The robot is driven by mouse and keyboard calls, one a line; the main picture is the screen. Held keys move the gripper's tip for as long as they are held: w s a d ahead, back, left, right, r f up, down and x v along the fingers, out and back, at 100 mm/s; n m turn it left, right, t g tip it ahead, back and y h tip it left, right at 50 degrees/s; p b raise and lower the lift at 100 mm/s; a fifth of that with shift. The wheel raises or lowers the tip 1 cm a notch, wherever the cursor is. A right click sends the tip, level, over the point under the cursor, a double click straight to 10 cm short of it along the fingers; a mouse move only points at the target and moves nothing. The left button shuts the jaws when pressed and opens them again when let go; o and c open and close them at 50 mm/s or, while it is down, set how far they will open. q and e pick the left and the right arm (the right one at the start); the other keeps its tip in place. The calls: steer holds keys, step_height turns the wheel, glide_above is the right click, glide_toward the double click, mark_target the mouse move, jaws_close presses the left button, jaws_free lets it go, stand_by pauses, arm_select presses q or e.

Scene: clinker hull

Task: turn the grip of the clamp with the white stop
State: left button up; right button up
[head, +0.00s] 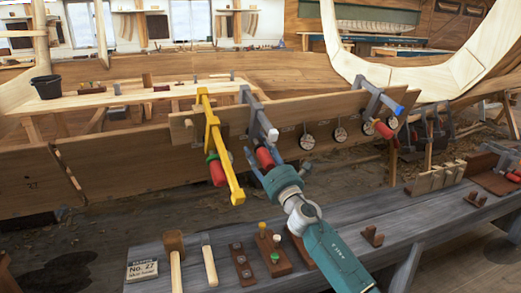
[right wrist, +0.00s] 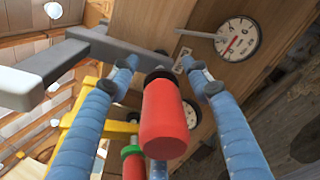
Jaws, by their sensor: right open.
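The grey clamp with the white stop (head: 271,133) sits over the top edge of the upright plank (head: 130,155), its red grip (head: 265,158) on the near side. In the right wrist view its white stop (right wrist: 22,88) is at the left and its red grip (right wrist: 168,120) is in the middle. My right gripper (head: 272,162) is open at this grip. Its blue fingers (right wrist: 158,68) stand on both sides of the grip, with visible gaps, and reach past it towards the plank. My left gripper is not in view.
A yellow clamp (head: 212,150) with a red and green grip stands close on the left. A clamp with a blue stop (head: 398,107) is farther right. Round gauges (head: 306,142) hang on the plank. The grey bench (head: 205,236) in front holds mallets and small blocks.

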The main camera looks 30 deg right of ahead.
mark_target(271, 166)
steer(key=v, duration=1.2)
stand_by(1.1)
